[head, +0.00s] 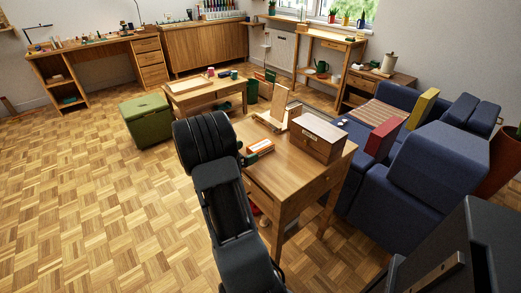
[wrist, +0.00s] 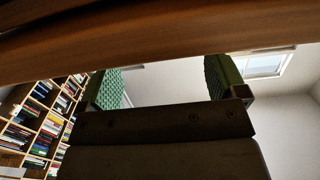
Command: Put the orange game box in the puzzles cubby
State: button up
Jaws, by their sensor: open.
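An orange box with a pale label (head: 260,147), which looks like the game box, lies flat on the wooden side table (head: 272,180) near its left edge in the head view. My gripper (head: 249,154) is beside the box's left end, partly hidden behind my black wrist. I cannot tell whether it touches the box. In the wrist view my gripper (wrist: 163,85) shows two green-padded fingers wide apart, with no object seen held between them. A brown wooden surface (wrist: 150,45) crosses close in front of the fingers. The puzzles cubby cannot be made out.
Blue sofa seating (head: 425,165) stands to the right. A bookshelf (wrist: 40,120) shows in the wrist view. Parquet floor (head: 90,200) at left is clear.

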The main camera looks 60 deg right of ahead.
aim_at(257, 147)
jog(key=shift+b+x, duration=0.55)
jog(key=shift+x, duration=2.45)
jog(key=shift+w+f, duration=0.1)
jog(key=c, duration=1.1)
jog(key=shift+c, duration=0.2)
